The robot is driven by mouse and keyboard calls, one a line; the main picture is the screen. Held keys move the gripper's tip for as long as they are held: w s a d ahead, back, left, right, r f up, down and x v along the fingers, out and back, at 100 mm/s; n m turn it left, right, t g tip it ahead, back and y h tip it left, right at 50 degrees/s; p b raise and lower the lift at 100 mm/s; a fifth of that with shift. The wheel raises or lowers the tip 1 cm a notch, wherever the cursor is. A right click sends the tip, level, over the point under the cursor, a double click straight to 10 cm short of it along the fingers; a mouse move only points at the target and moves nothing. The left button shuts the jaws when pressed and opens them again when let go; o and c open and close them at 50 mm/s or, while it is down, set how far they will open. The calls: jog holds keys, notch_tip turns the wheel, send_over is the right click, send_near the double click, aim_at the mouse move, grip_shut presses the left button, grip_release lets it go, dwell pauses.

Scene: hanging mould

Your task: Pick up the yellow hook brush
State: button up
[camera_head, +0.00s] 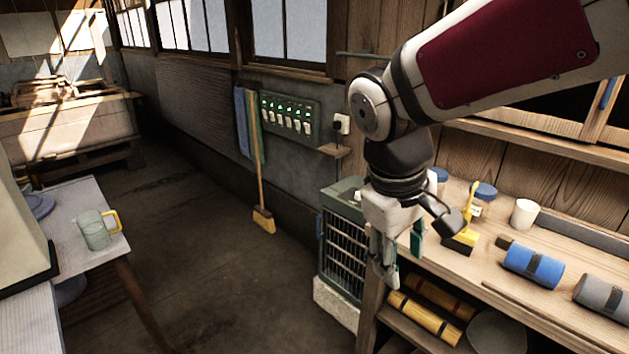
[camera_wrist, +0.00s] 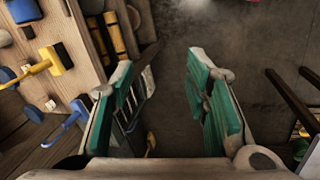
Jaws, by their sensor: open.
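The yellow hook brush (camera_head: 468,218) is on the wooden workbench at the right, its dark bristles down and its yellow handle rising behind. In the wrist view the yellow brush (camera_wrist: 54,60) is at the upper left, with its handle running left. My gripper (camera_head: 402,258) hangs off the bench's left end, to the left of the brush and apart from it. In the wrist view my gripper (camera_wrist: 160,68) shows two green-padded fingers spread wide with nothing between them; dark floor lies beyond them.
A white cup (camera_head: 525,213), a blue roll (camera_head: 533,264) and a grey roll (camera_head: 603,297) are on the bench (camera_head: 545,320). Yellow cylinders (camera_head: 424,318) lie on the shelf below. A slatted heater-like box (camera_head: 343,245) stands beside the bench. The floor in the middle is clear.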

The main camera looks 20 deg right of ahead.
jog(key=w+d+f+n+g+h+p, duration=0.2)
jog(key=w+d+f+n+h, duration=0.55)
jog(key=d, duration=0.25)
jog(key=w+d+f+n+g+h+p, duration=0.1)
jog(key=w+d+f+n+h+p, duration=0.2)
jog(key=w+d+f+n+h, duration=0.65)
jog(key=d+m, duration=0.1)
jog(key=d, duration=0.1)
jog(key=s+d+r+m+y, duration=0.1)
jog(key=d, duration=0.2)
jog(key=d+r+y, duration=0.1)
jog(key=d, duration=0.2)
jog(key=shift+s+d+m+p, duration=0.1)
jog(key=shift+s+m+p, duration=0.05)
jog(key=shift+m+p, duration=0.25)
jog(key=shift+s+d+p, duration=0.2)
jog(key=shift+d+p, duration=0.55)
jog(key=shift+d, duration=2.5)
jog(key=shift+c, duration=0.3)
grip_shut()
